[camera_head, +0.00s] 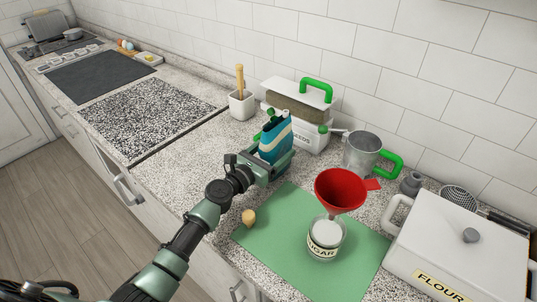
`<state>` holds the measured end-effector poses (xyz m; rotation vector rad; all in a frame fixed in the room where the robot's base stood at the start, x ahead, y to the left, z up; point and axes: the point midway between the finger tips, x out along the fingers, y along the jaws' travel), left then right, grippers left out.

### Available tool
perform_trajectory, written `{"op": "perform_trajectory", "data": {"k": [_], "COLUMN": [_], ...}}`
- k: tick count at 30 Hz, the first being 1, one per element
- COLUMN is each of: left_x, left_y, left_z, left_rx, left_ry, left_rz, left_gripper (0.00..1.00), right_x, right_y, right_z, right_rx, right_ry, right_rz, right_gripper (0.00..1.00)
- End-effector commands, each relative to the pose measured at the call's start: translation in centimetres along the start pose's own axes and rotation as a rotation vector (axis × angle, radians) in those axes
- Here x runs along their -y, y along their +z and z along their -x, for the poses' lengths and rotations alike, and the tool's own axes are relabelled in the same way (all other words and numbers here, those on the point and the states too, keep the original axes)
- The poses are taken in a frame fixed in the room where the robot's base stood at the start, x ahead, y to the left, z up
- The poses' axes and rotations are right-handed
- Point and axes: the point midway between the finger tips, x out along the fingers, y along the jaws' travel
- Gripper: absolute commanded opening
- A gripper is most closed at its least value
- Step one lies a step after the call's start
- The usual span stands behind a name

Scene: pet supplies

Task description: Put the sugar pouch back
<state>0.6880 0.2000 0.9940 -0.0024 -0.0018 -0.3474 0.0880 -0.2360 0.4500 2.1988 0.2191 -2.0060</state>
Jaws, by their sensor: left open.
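A blue, white and teal pouch (275,138) stands upright on the counter in front of the white bin; I take it to be the sugar pouch. My left gripper (271,157) is open at the pouch's lower part, which it partly hides; I cannot tell whether the fingers touch it. A glass jar labelled SUGAR (325,240) stands on the green mat (277,235). A red funnel (340,190) sits over the jar's mouth. My right gripper is not in view.
A white bin with a green handle (312,135), a metal pitcher (361,153) and a pot with a wooden tool (242,105) stand behind. A white FLOUR box (450,245) is at right. The counter left of my gripper is clear.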

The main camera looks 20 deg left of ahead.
Motion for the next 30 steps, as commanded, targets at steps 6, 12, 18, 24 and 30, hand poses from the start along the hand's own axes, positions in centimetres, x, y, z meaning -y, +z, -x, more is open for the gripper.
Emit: {"op": "perform_trajectory", "data": {"k": [6, 12, 18, 24, 30], "left_x": [0.0, 0.0, 0.0, 0.0, 0.0], "left_y": [-0.1, -0.2, -0.1, 0.0, 0.0], "left_z": [3.6, 7.9, 10.8, 11.7, 11.7], "left_rx": [-0.003, -0.003, -0.001, 0.001, 0.001], "left_ry": [0.000, -0.001, 0.000, -0.001, 0.000], "left_rz": [-0.001, -0.002, -0.001, 0.000, 0.000], "left_gripper": [0.77, 0.77, 0.77, 0.77, 0.77], "right_x": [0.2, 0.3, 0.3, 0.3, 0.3], "right_y": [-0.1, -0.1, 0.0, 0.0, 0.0], "right_z": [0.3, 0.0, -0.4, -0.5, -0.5], "right_rx": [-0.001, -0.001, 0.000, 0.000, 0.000], "right_ry": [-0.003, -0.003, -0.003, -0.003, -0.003], "right_rz": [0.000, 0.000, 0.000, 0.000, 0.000], "right_gripper": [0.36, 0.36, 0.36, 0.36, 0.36]}}
